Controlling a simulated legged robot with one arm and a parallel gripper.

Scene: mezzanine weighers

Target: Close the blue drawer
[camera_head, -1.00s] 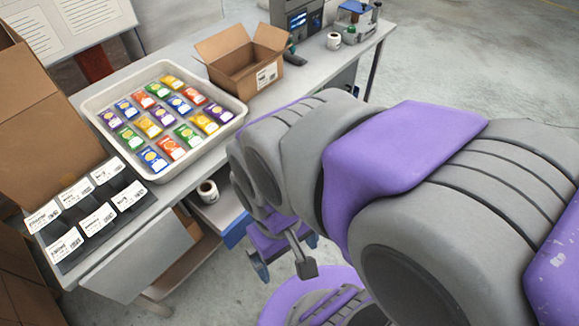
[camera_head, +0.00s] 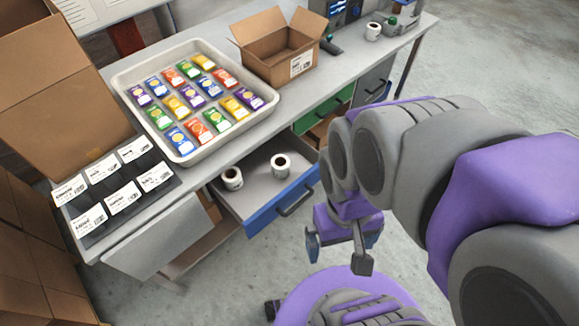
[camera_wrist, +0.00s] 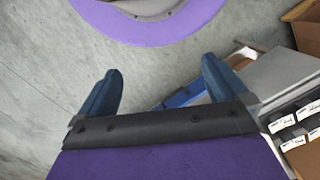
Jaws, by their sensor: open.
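The blue drawer (camera_head: 268,212) stands pulled out below the table's front edge, with a dark handle (camera_head: 296,201) on its blue front. Two white rolls lie inside its grey tray. In the wrist view part of the blue drawer front (camera_wrist: 188,94) shows between and beyond my fingers. My gripper (camera_head: 342,243) is open and empty, right of the drawer front and apart from it in the head view. Its two blue fingers also show spread wide in the wrist view (camera_wrist: 160,88).
The table (camera_head: 232,150) holds a tray of coloured packets (camera_head: 124,80), an open cardboard box (camera_head: 268,60) and a black label rack (camera_head: 105,232). Floor in front of the drawers is clear.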

